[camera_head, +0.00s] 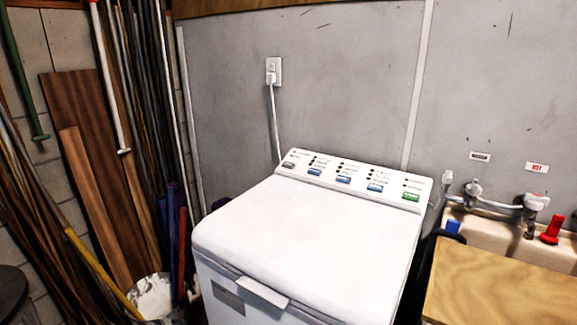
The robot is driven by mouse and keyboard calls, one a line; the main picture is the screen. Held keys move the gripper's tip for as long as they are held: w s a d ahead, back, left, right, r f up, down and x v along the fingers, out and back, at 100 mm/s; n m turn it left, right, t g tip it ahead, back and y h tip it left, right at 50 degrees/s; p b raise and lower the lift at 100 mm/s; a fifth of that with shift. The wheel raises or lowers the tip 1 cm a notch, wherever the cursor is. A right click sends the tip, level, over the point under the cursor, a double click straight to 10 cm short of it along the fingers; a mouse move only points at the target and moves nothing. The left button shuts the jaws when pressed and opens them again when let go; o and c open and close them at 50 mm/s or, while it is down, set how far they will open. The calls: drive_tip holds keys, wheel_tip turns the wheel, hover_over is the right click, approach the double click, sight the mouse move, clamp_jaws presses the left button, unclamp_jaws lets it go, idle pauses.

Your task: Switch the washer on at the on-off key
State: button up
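The white washer (290,246) stands in the middle of the head view with its lid closed. Its control panel (352,181) slopes up along the back edge. On the panel are a grey key (288,165) at the left end, blue keys (343,180) in the middle and a green key (411,197) at the right end. The key labels are too small to read, so I cannot tell which is the on-off key. No lit indicator can be made out. My gripper is not in view.
A wall outlet (272,71) holds a plug with a white cord running down behind the washer. Long poles and boards (92,190) lean at the left, beside a white bucket (152,296). A sink with taps (473,190) and a wooden board (500,285) stand at the right.

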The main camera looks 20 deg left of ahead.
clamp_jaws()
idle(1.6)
